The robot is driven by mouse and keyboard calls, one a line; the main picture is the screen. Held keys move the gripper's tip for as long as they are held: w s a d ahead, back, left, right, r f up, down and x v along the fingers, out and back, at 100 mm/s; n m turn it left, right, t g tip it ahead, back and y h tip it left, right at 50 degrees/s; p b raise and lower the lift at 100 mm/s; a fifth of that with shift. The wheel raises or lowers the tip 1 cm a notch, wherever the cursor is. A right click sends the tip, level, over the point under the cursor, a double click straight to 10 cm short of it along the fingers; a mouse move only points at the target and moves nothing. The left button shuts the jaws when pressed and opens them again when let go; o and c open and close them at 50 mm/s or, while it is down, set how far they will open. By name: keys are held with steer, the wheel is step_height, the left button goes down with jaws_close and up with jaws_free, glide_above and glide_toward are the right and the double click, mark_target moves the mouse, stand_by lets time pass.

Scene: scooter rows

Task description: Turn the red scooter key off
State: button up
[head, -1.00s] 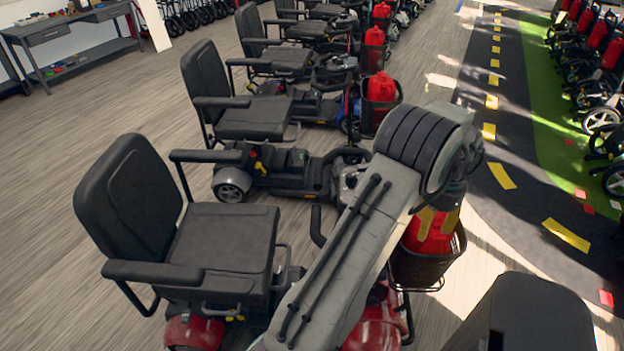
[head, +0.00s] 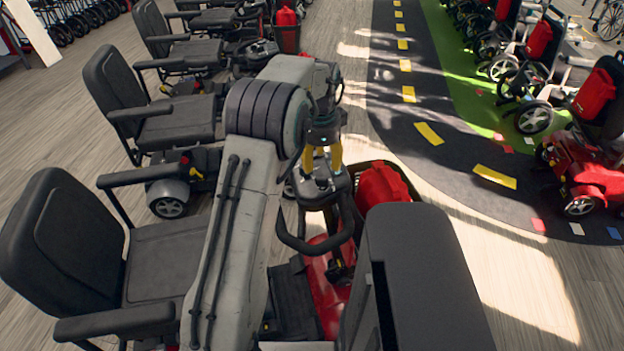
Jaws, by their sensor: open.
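The red scooter (head: 326,290) stands right in front of me, with its red body and black loop handlebar (head: 318,247) in the lower middle of the head view. Its dark steering console (head: 318,190) lies under my gripper (head: 322,166). My gripper has yellow fingers, points down and is open, with the fingertips close above the console or at it. I cannot tell whether they touch it. The key is too small or hidden to make out, so its position cannot be read.
A red bag (head: 383,186) sits in the scooter's front basket (head: 354,210), just right of my gripper. Black scooter seats (head: 175,120) stand in a row on the left. Another red scooter (head: 590,170) stands at the far right. The dark lane with yellow dashes (head: 430,133) is clear.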

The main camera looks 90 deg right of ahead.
mark_target(321, 180)
steer(key=shift+f+m+p, duration=0.2)
steer(key=shift+f+m, duration=0.8)
steer(key=shift+f, duration=0.85)
steer(key=shift+f+m+p, duration=0.15)
steer(key=shift+f+m, duration=0.85)
steer(key=shift+f, duration=0.85)
steer(key=shift+o, duration=0.4)
jaws_close()
